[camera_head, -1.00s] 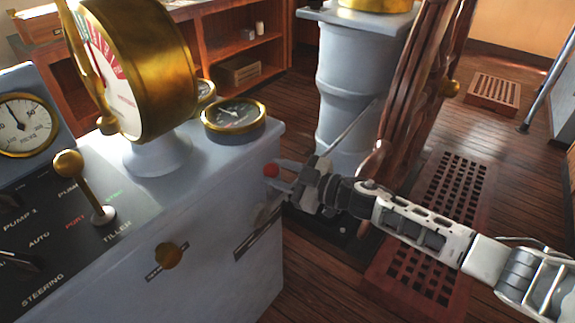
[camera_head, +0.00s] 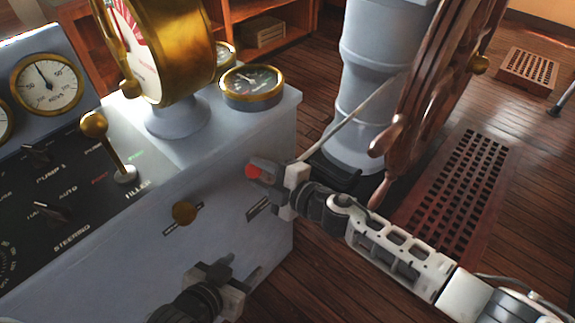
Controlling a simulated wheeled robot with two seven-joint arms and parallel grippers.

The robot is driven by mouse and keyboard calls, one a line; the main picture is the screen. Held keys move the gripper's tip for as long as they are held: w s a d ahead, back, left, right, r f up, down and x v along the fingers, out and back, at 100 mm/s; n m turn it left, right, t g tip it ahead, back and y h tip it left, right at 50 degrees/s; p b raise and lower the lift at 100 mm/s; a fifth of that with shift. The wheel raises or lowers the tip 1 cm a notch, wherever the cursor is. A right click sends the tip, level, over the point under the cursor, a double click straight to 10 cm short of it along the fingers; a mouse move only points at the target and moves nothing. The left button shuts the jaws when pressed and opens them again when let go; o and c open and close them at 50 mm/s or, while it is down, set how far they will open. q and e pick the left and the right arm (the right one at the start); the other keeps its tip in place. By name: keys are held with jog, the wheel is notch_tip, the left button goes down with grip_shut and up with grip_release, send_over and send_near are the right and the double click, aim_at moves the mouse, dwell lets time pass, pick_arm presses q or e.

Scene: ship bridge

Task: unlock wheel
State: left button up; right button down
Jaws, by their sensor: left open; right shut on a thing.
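The wooden ship's wheel (camera_head: 425,105) is seen nearly edge-on, in front of a grey pedestal (camera_head: 362,110). A red knob (camera_head: 252,172) sits at the side face of the grey console (camera_head: 215,225), above a dark slotted plate (camera_head: 262,207). My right gripper (camera_head: 262,174) is shut on the red knob, and its fingers partly hide it. The knob's stem is hidden. My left gripper (camera_head: 238,272) is open and empty low by the console face, below a brass knob (camera_head: 184,213).
The console top carries a brass telegraph dial (camera_head: 175,45), a round gauge (camera_head: 252,85) and a brass-knobbed lever (camera_head: 108,145). A wooden floor grating (camera_head: 460,190) lies right of the wheel.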

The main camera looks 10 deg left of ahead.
jog(key=shift+s+a+f, duration=0.1)
jog(key=shift+s+f, duration=0.1)
dwell(0.3)
jog(key=c, duration=1)
grip_release()
jog(key=shift+s+d+r, duration=0.1)
jog(key=shift+d, duration=0.25)
jog(key=p+v, duration=0.1)
jog(key=v, duration=1.4)
jog(key=shift+s, duration=0.2)
